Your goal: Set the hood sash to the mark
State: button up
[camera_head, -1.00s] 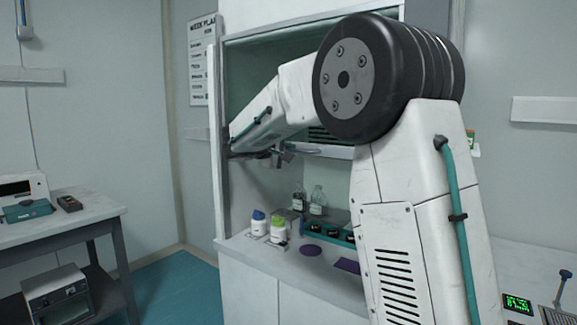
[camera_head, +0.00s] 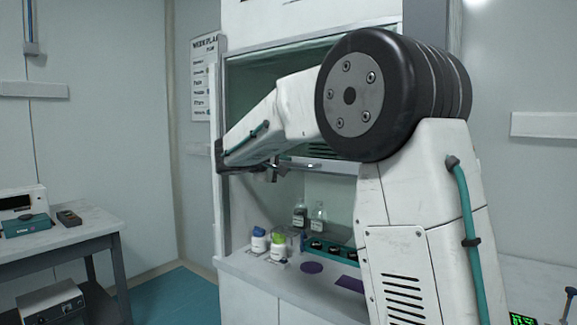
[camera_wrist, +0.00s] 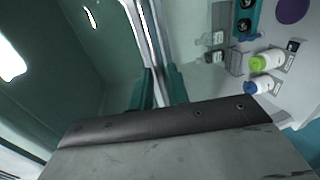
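The hood sash is a glass pane with a pale handle rail (camera_head: 318,166) along its lower edge. In the head view it hangs partway up the hood opening, well above the work surface. My gripper (camera_head: 271,174) is at the left part of this rail. In the wrist view, the teal fingertips of my gripper (camera_wrist: 160,84) lie on either side of the sash rail (camera_wrist: 152,48). The gap between them is narrow, and I cannot tell whether they press on the rail. I cannot make out the mark.
On the hood work surface (camera_head: 238,264) stand a blue-capped bottle (camera_head: 259,242), a green-capped bottle (camera_head: 278,247), clear bottles (camera_head: 319,217) and a teal rack (camera_head: 331,248). A side table (camera_head: 75,232) with instruments stands at the left. The floor between is clear.

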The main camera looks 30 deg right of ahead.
jog(key=v, duration=0.5)
jog(key=shift+a, duration=0.2)
jog(key=s+a+f+g+y, duration=0.3)
jog(key=s+f+g+y, duration=0.15)
jog(key=s+f, duration=0.75)
jog(key=s+a+f+m+y, duration=0.1)
jog(key=s+a+f+y, duration=0.2)
jog(key=s, duration=0.6)
jog(key=s+a+f+m+y, duration=0.1)
jog(key=s+a, duration=0.4)
jog(key=s, duration=0.5)
jog(key=s+a+f+m+y, duration=0.2)
jog(key=s+a+f+y, duration=0.2)
jog(key=s, duration=0.6)
jog(key=shift+a+f+y, duration=0.25)
jog(key=shift+f+y, duration=0.1)
jog(key=shift+y, duration=0.7)
jog(key=shift+t, duration=0.25)
